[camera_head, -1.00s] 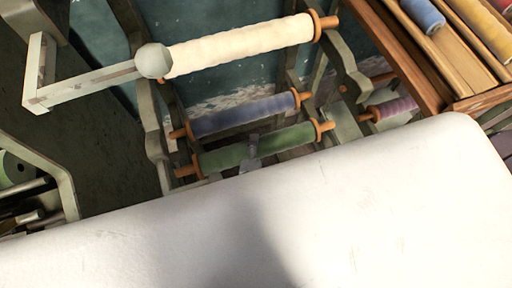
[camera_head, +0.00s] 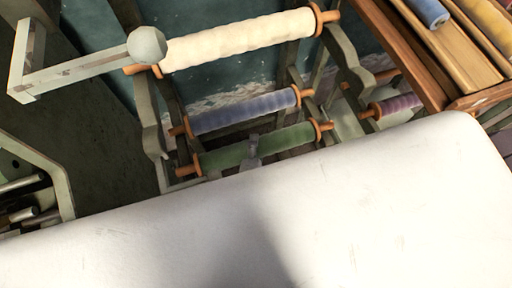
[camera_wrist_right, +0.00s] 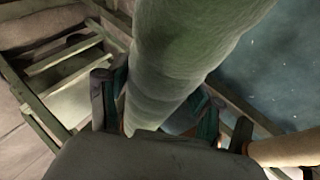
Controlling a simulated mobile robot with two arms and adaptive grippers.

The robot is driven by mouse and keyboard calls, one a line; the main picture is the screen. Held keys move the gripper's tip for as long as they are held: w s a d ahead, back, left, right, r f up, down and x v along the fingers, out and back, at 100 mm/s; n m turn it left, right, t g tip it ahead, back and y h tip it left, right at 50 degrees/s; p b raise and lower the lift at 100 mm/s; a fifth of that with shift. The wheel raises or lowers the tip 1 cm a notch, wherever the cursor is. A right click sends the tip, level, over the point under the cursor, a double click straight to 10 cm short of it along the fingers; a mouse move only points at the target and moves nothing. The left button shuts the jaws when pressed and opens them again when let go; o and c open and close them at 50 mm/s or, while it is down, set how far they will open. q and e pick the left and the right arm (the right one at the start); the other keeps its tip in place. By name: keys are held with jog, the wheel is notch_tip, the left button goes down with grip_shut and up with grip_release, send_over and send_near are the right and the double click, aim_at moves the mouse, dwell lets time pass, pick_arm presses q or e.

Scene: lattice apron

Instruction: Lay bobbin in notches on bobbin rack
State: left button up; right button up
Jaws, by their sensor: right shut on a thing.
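The green bobbin (camera_head: 285,138) with orange ends lies slanting at the lower front of the bobbin rack (camera_head: 152,130), below the blue bobbin (camera_head: 243,111). My right gripper (camera_head: 253,147) is shut around its middle; only a grey fingertip part shows. In the right wrist view the green bobbin (camera_wrist_right: 165,70) runs between the two fingers of the gripper (camera_wrist_right: 160,100). Its ends are near the rack's side brackets; I cannot tell whether they rest in notches. A cream bobbin (camera_head: 238,38) lies across the top of the rack. My left gripper is not in view.
A pale bar (camera_head: 85,67) with a grey ball (camera_head: 147,45) sticks out near the cream bobbin's left end. A purple bobbin (camera_head: 396,106) sits at right. A wooden tray (camera_head: 440,62) with bobbins stands at upper right. A large white surface fills the foreground.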

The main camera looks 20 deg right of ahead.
jog(key=shift+f, duration=0.4)
jog(key=shift+f, duration=0.15)
dwell(0.8)
jog(key=o, duration=1.6)
jog(key=shift+o, duration=0.3)
jog(key=shift+s, duration=0.1)
jog(key=v, duration=0.7)
jog(key=shift+s, duration=0.15)
